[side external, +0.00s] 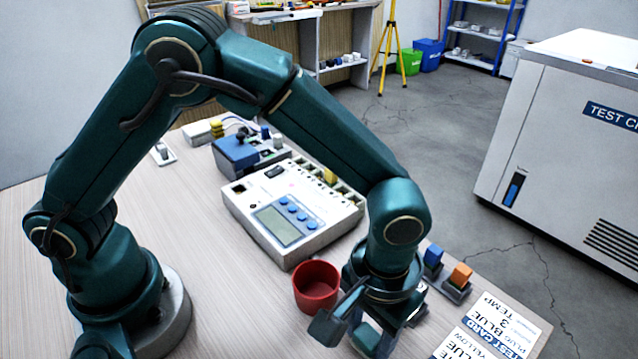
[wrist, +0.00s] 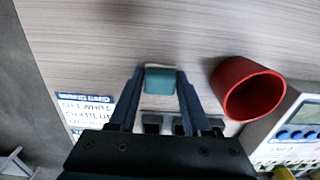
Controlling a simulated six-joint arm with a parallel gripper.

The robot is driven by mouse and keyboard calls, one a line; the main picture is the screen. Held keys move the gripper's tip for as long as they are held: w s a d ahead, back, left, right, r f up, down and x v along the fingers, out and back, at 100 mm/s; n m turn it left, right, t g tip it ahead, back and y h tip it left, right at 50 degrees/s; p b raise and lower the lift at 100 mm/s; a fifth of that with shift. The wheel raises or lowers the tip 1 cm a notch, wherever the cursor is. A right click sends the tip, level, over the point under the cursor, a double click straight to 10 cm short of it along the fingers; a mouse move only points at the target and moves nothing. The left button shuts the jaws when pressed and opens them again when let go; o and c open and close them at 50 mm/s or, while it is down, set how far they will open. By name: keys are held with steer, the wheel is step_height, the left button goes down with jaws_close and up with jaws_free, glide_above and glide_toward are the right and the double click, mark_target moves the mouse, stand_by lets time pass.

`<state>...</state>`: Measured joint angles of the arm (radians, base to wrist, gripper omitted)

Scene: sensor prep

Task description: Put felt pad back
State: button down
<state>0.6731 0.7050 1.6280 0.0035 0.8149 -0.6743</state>
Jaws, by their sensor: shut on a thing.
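The teal felt pad (wrist: 160,80) shows between the two fingertips of my gripper (wrist: 160,90) in the wrist view. My gripper is shut on the pad, with one finger on each side. In the side external view my gripper (side external: 362,330) points down beside the red cup, low over the table.
The red cup (side external: 316,287) stands close beside my gripper; it also shows in the wrist view (wrist: 232,100). A white meter box (side external: 270,190) stands behind. A blue block (side external: 432,257), an orange block (side external: 461,275) and printed cards (side external: 490,335) lie right.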

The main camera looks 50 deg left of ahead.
steer(key=shift+c, duration=0.5)
jaws_free()
steer(key=shift+r, duration=3.5)
